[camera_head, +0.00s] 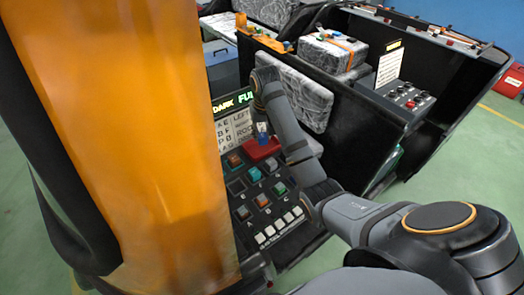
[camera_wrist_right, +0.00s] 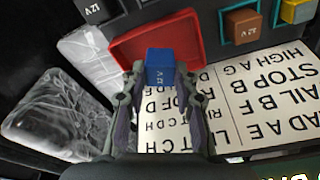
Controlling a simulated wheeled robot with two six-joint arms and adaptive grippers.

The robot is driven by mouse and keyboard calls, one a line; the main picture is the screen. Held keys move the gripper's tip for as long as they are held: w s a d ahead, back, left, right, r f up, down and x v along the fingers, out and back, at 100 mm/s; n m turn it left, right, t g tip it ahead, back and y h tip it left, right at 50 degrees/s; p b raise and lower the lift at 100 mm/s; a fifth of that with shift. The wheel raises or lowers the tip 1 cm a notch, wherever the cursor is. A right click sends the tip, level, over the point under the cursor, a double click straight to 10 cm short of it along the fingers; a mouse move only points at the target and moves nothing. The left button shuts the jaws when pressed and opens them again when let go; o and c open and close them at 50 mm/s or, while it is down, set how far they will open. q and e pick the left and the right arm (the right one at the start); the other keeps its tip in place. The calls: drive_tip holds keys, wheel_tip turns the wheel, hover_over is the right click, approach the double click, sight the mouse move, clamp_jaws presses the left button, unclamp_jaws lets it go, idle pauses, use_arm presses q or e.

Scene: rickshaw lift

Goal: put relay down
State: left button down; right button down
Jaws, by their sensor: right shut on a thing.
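My right gripper (camera_wrist_right: 158,88) is shut on a blue relay (camera_wrist_right: 159,66) marked 12 V. The white lettered label (camera_wrist_right: 240,100) is below and to the right of the relay. The relay panel (camera_head: 235,190) with several coloured relays is in front of the tray in the head view. My left gripper is not in view.
A large orange sheet (camera_head: 130,150) blocks the left of the head view. A wrapped grey pad (camera_head: 295,92) is behind the tray. Open green floor (camera_head: 445,175) lies at the right.

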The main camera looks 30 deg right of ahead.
sight(262, 140)
drive_tip(key=shift+w+f, duration=0.15)
drive_tip(key=shift+w, duration=0.1)
drive_tip(key=shift+w+d+f+b, duration=0.1)
drive_tip(key=shift+f+b, duration=0.2)
drive_tip(key=shift+w+d+f+b, duration=0.1)
drive_tip(key=shift+w+f+b, duration=0.1)
drive_tip(key=shift+f+b, duration=0.4)
wheel_tip(262, 140, down, 2)
drive_tip(key=shift+f+p, duration=0.1)
drive_tip(key=shift+p, duration=0.3)
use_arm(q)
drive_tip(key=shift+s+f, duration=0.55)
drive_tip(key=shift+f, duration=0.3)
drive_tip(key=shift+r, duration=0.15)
use_arm(e)
drive_tip(key=c, duration=1)
unclamp_jaws()
drive_tip(key=shift+f, duration=0.1)
